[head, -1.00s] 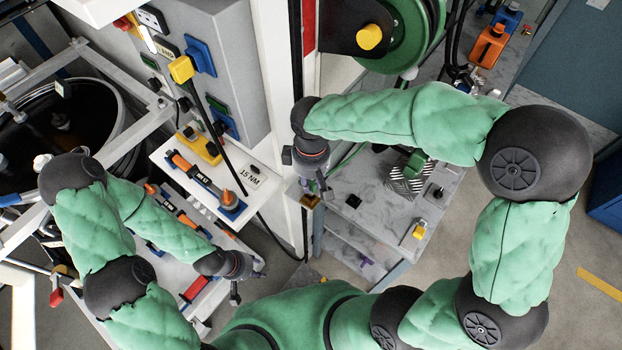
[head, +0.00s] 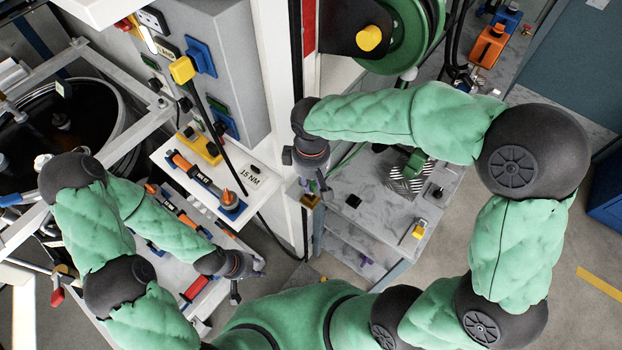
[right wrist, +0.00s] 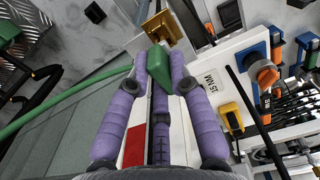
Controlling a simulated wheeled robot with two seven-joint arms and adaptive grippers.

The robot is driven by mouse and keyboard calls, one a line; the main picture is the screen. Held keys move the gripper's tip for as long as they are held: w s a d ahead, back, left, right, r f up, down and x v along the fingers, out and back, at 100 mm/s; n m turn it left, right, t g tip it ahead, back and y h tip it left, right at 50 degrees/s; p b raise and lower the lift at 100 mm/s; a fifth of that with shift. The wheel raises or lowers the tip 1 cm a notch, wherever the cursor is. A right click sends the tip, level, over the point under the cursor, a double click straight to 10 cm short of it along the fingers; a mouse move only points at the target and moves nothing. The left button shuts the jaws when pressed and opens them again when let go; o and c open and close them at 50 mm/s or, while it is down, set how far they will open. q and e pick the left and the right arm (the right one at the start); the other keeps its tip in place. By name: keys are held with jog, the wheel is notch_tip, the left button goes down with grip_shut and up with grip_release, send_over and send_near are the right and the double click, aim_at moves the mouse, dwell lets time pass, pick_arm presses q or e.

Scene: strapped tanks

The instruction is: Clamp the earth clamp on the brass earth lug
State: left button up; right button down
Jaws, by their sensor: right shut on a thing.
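The earth clamp (right wrist: 158,66) is green, with a green cable running off to the left in the right wrist view. My right gripper (right wrist: 162,72) is shut on it between its purple fingers. The brass earth lug (right wrist: 163,27) is a gold plate just beyond the clamp's tip. The tip overlaps the plate's near edge in this view; I cannot tell whether they touch. In the head view the lug (head: 310,201) shows at the foot of the white post, just below my right gripper (head: 318,190); the clamp is hidden there. My left gripper (head: 236,291) hangs by the white shelf, its fingers too small to read.
A white shelf marked 15 NM (head: 250,178) with tools stands left of the white post (head: 285,120). A grey worktop (head: 385,210) with a checkered block and small parts lies right of it. A green cable reel (head: 405,35) hangs above. Dark cables (right wrist: 190,20) run past the lug.

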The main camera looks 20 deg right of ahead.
aim_at(311, 188)
jog(key=shift+f+b, duration=1.05)
jog(key=shift+f, duration=0.6)
jog(key=c, duration=1)
grip_release()
jog(key=shift+c, duration=0.2)
jog(key=shift+r, duration=0.1)
notch_tip(311, 188, up, 12)
jog(key=shift+f, duration=0.1)
jog(key=o, duration=1)
jog(key=shift+o, duration=0.2)
